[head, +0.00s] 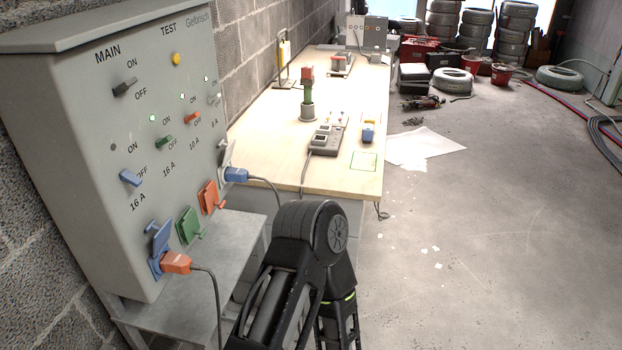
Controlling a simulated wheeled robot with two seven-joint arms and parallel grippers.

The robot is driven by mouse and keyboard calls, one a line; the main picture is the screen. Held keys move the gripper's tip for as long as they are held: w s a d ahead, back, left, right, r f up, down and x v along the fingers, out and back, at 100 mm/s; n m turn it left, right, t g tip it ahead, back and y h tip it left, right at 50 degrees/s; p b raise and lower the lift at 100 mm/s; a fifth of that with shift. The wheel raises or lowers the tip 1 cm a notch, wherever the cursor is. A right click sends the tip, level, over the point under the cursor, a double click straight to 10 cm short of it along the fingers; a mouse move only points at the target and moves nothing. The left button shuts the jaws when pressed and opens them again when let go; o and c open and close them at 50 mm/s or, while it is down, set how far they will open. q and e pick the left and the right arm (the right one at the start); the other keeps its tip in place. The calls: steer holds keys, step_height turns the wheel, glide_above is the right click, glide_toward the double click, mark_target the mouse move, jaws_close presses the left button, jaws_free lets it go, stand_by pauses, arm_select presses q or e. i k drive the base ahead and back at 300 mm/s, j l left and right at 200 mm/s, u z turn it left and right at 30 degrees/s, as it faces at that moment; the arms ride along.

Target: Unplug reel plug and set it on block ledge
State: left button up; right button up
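A grey switch panel (75,120) stands at the left. An orange plug (176,263) with a dark cable sits in the lower-left socket, under a raised blue lid (160,238). A blue plug (236,175) with a dark cable sits at a socket by the panel's right edge. I cannot tell which is the reel plug; no reel shows clearly. One of my black arms rises from the bottom centre, bent. Neither gripper's fingers show.
The wooden table (270,150) holds a grey power strip (326,139), a red-and-green post (307,95) and a green outlined square (364,161). A grey stand (230,228) is below the panel. Tires (453,80) and red buckets lie behind. Floor at right is largely clear.

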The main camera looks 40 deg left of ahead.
mark_target(170, 262)
steer(key=i+l+u, duration=0.2)
steer(key=i, duration=0.35)
steer(key=i+u, duration=0.2)
steer(key=i, duration=0.4)
steer(key=i+l+u, duration=0.1)
steer(key=u, duration=0.3)
steer(key=i+l+u, duration=0.15)
steer(key=u, duration=0.25)
steer(key=i+l+u, duration=0.2)
steer(key=u, duration=0.2)
steer(key=i+l+u, duration=0.15)
steer(key=u, duration=0.25)
steer(key=i+l+u, duration=0.1)
steer(key=l+u, duration=1.15)
steer(key=l, duration=0.1)
